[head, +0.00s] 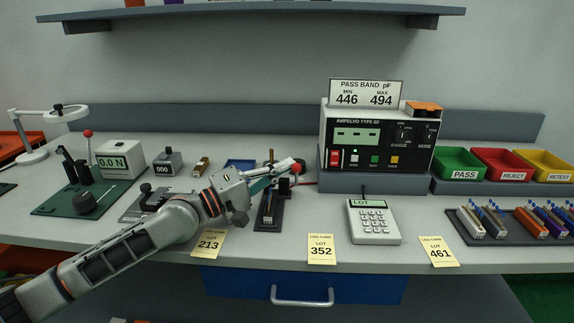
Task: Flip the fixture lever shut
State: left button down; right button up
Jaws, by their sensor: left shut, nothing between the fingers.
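The test fixture (269,212) is a narrow black base standing on the bench, left of the meter. A red ball knob (296,168) shows at its upper right, beside my gripper's tip; I take it to be the end of the fixture lever. Most of the lever is hidden or hard to tell apart from the gripper. My left gripper (270,178) reaches in from the left over the top of the fixture. It is shut and empty, with its tip close to the knob; contact cannot be told. My right gripper is not in view.
The meter (377,142) stands right behind the fixture, and a keypad (373,222) stands to its right. Lot cards (321,249) lie along the front edge. A green-based stand (75,197) is at left; bins (458,163) and a component tray (505,236) are at right.

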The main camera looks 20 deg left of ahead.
pick_arm(q)
jog(key=shift+s+d, duration=0.2)
jog(key=shift+s, duration=0.7)
jog(key=shift+s+d, duration=0.1)
jog(key=shift+s, duration=0.1)
jog(key=shift+f, duration=0.1)
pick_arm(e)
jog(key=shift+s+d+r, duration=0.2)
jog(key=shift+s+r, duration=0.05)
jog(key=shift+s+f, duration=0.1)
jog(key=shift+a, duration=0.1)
pick_arm(q)
notch_tip(320, 180, up, 10)
